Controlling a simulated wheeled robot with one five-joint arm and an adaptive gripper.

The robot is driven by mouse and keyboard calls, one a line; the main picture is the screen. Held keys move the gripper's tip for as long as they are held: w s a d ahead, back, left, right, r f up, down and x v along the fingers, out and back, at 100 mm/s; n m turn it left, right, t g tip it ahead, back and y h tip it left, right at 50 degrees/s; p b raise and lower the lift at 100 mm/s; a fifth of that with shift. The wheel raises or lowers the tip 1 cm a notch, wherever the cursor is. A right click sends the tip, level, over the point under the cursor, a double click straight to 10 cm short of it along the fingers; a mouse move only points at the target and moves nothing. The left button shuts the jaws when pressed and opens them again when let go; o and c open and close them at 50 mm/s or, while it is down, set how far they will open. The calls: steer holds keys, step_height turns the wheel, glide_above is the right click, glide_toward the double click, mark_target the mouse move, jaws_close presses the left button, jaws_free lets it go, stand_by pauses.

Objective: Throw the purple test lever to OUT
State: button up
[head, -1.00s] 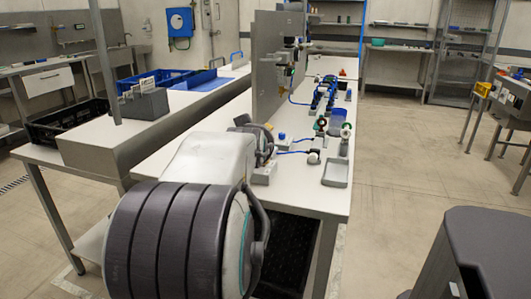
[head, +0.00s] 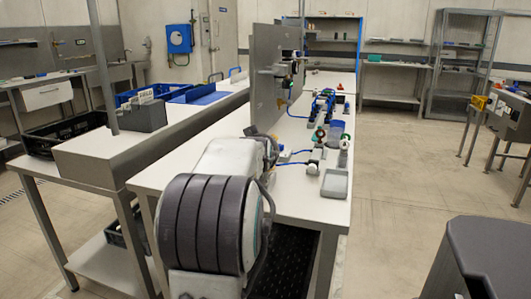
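I cannot make out a purple lever in the head view. Small fittings (head: 290,68) sit on the right face of an upright grey panel (head: 264,85), too small to tell apart. The panel stands on the long white workbench (head: 178,176). My arm, with a large dark ribbed joint in the foreground, reaches over the near end of the bench. My gripper does not show; the arm's own links hide its far end.
Blue-hosed fittings (head: 322,108) and a grey tray (head: 335,183) lie along the bench's right side. A dark bin (head: 68,130) and blue crates (head: 150,90) stand at left. A dark grey block (head: 485,255) is at near right. The floor (head: 400,170) right of the bench is open.

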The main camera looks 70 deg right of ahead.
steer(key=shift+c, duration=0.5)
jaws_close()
